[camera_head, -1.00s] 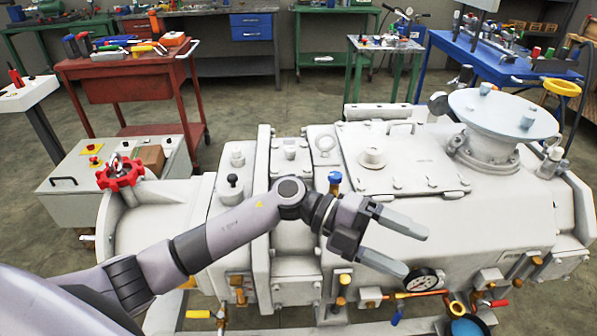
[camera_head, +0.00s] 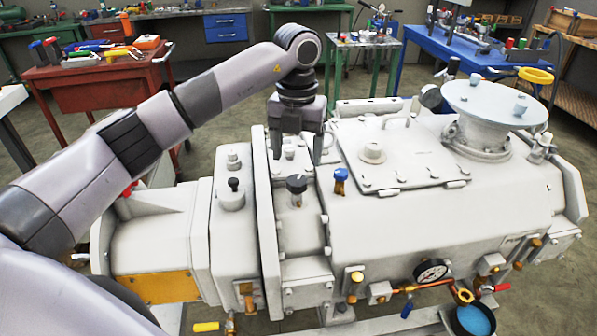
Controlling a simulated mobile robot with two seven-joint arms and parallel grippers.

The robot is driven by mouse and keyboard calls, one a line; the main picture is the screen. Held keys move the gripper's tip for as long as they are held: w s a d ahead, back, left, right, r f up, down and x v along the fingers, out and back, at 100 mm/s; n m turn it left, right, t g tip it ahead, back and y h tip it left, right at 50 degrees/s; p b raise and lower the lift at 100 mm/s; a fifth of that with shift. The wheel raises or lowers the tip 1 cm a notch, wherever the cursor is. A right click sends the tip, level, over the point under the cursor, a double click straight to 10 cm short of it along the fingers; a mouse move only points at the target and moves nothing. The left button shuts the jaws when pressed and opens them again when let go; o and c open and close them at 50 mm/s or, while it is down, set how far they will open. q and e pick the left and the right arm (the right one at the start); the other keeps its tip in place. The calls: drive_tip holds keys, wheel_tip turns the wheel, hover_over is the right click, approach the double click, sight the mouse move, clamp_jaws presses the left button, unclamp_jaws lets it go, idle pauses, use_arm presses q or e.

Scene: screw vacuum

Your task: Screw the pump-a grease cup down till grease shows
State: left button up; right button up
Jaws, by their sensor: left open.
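A large pale pump body (camera_head: 430,225) fills the middle of the head view. Small fittings stand on its top: a black knob (camera_head: 297,184), a blue-capped one (camera_head: 341,176), and a black-tipped one on a round pale base (camera_head: 232,194). No label is readable, so I cannot tell which is the pump-a grease cup. My left gripper (camera_head: 296,158) points down over the pump top, just behind the black knob, with its fingers apart. A pale fitting (camera_head: 289,152) shows between the fingers; contact cannot be told. No grease can be made out. My right gripper is out of view.
A wide round flange (camera_head: 495,100) rises at the right of the pump. A pressure gauge (camera_head: 431,271) and brass piping sit on its front. A blue-filled bowl (camera_head: 474,320) is at lower right. A red tool cart (camera_head: 95,92) stands behind left.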

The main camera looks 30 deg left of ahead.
sight(297, 178)
use_arm(q)
wheel_tip(297, 178, down, 6)
drive_tip(key=shift+r, duration=0.1)
drive_tip(key=shift+d, duration=0.1)
drive_tip(key=c, duration=1.1)
